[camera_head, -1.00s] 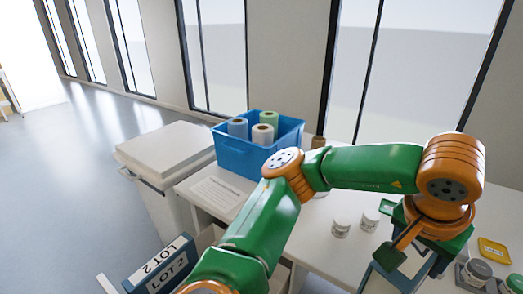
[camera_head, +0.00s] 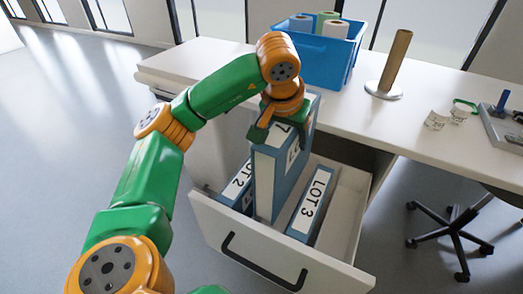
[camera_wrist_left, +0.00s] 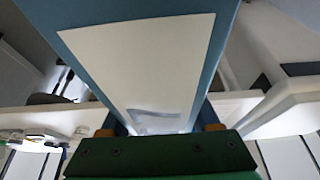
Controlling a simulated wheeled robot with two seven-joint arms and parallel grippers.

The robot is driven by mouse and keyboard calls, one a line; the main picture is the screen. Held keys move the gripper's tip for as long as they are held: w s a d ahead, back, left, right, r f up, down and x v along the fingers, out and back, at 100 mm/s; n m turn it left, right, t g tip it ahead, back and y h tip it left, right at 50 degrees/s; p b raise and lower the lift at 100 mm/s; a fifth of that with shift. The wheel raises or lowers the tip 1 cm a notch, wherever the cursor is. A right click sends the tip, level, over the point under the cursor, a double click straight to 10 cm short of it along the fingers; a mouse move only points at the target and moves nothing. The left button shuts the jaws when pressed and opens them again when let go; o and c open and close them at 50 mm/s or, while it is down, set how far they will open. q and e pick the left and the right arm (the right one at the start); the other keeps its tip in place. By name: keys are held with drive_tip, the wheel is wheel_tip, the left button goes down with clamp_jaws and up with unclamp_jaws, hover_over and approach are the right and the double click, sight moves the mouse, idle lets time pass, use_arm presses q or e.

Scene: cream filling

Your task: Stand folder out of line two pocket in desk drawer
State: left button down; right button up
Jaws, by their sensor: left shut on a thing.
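My left gripper (camera_head: 279,125) is shut on the top of a blue folder (camera_head: 264,185) with a white label, whose lettering is partly covered by the gripper. The held folder is upright, its lower part down in the open desk drawer (camera_head: 205,214), between two other blue folders. The LOT 2 folder (camera_head: 236,187) is at its left and the LOT 3 folder (camera_head: 312,205) at its right. In the left wrist view, the held folder (camera_wrist_left: 228,20) rises from between the fingers. I cannot tell whether its bottom touches the drawer floor. My right gripper is not in view.
The white desk (camera_head: 440,80) runs behind the drawer. On it are a blue crate (camera_head: 310,58) with rolls, an upright tube on a stand (camera_head: 390,65), and small white jars (camera_head: 437,121). A wheeled chair (camera_head: 455,225) stands at right. The floor at left is clear.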

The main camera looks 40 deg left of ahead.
use_arm(q)
wheel_tip(320, 180, down, 20)
drive_tip(key=a+b, duration=0.1)
drive_tip(key=b, duration=0.4)
drive_tip(key=shift+s+f, duration=0.25)
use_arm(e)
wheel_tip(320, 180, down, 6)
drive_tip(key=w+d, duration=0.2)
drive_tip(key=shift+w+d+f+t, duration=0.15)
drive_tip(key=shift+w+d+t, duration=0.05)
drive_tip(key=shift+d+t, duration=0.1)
use_arm(q)
drive_tip(key=shift+a+f+b, duration=0.1)
drive_tip(key=shift+f+b, duration=0.1)
drive_tip(key=shift+b, duration=0.15)
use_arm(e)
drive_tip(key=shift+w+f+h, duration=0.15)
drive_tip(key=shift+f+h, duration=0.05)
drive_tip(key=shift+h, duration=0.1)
use_arm(q)
drive_tip(key=shift+c, duration=0.6)
unclamp_jaws()
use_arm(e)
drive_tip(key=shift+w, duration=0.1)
